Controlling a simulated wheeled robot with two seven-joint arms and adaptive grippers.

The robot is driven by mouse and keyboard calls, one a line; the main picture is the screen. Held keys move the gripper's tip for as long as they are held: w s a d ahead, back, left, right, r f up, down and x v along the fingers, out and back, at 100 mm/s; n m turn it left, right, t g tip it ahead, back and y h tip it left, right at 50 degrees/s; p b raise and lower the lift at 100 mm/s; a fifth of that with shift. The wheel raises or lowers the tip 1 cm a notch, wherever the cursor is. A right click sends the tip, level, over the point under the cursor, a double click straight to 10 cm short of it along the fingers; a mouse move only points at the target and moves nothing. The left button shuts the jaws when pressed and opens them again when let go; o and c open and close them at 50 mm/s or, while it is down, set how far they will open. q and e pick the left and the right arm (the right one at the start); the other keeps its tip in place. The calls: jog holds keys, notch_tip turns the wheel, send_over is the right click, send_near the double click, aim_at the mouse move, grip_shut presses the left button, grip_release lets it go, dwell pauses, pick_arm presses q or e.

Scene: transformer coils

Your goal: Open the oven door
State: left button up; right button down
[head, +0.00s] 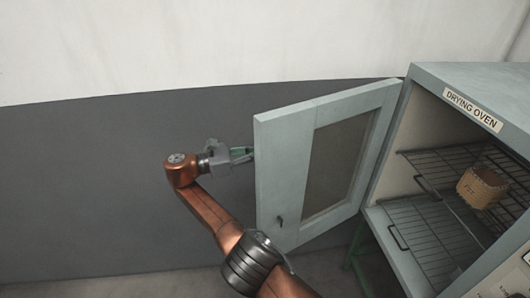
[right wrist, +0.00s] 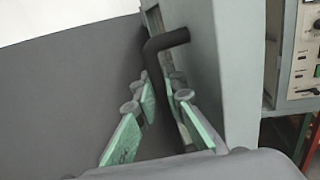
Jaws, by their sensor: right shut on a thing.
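The drying oven (head: 440,72) stands at the right in the head view. Its grey door (head: 285,140), with a dark window, stands wide open to the left, and the interior shows. In the right wrist view, a dark bent handle (right wrist: 166,42) stands out from the door (right wrist: 203,60). My right gripper (head: 243,154) is at the door's free edge in the head view, its fingertips partly hidden. In the right wrist view, its green-padded fingers (right wrist: 163,98) are on both sides of the handle, shut on it. My left gripper is not in view.
A coil (head: 482,187) sits on the upper wire rack (head: 430,162) inside the oven, with a lower rack (head: 415,228) below. A control panel (right wrist: 304,55) shows at the right in the right wrist view. A grey-and-white wall stands behind.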

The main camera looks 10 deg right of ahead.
jog(key=shift+d+r, duration=0.1)
jog(key=shift+d, duration=0.05)
jog(key=c, duration=2.3)
grip_release()
